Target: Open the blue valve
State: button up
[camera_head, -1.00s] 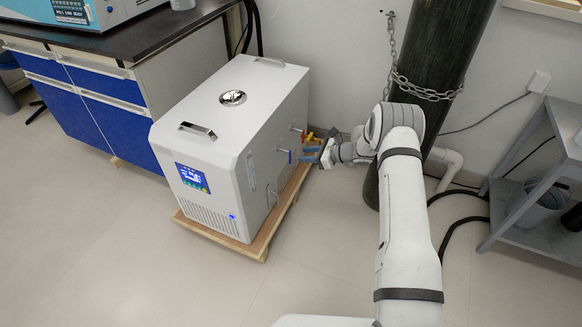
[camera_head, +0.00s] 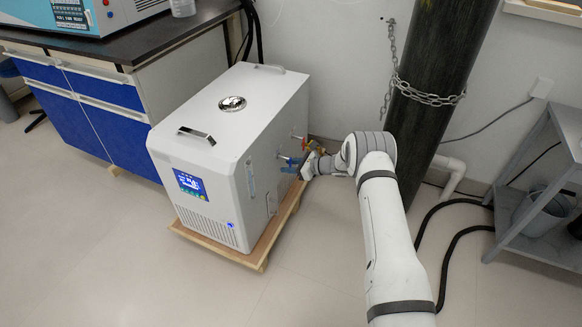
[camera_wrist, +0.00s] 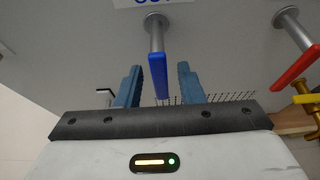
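The blue valve (camera_wrist: 158,72) has a blue lever handle on a grey stem that comes out of the side of the white chiller. In the wrist view the handle reaches in between the two blue fingers of my gripper (camera_wrist: 160,86). A gap shows on each side of the handle, so the fingers are open around it and not visibly touching it. In the head view my gripper (camera_head: 299,168) is at the right side of the white chiller (camera_head: 215,130), at the blue valve. The valve is small and partly hidden there.
A red valve (camera_wrist: 296,66) and a yellow one (camera_wrist: 308,97) are close to the right of the blue valve. The chiller stands on a wooden pallet (camera_head: 262,250). A dark chained cylinder (camera_head: 430,90) stands behind my arm. A grey shelf (camera_head: 530,200) is at the right.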

jog(key=shift+c, duration=0.4)
grip_shut()
jog(key=shift+d, duration=0.1)
jog(key=shift+f+b, duration=0.1)
jog(key=shift+b, duration=0.2)
jog(key=n+t+b, duration=0.1)
jog(key=b, duration=0.1)
jog(key=w+n+b, duration=0.1)
jog(key=shift+f+n+t+b, duration=0.1)
jog(key=shift+n+t+b, duration=0.25)
jog(key=shift+n+t, duration=0.05)
jog(key=n+b, duration=0.1)
jog(key=t+b, duration=0.1)
jog(key=n+b, duration=0.1)
jog(key=b, duration=0.1)
jog(key=shift+w+d+r+n+t, duration=0.15)
jog(key=shift+w+r+n+t, duration=0.15)
jog(key=shift+w+t, duration=0.1)
jog(key=n+t, duration=0.1)
jog(key=r+n+t+b, duration=0.1)
jog(key=n, duration=0.1)
jog(key=shift+w+d+r, duration=0.1)
jog(key=shift+w, duration=0.2)
jog(key=n, duration=0.1)
jog(key=r+n+t, duration=0.1)
jog(key=n, duration=0.3)
jog(key=shift+w+r+t+y, duration=0.15)
jog(key=shift+r+t+y, duration=0.1)
jog(key=shift+t+y, duration=0.15)
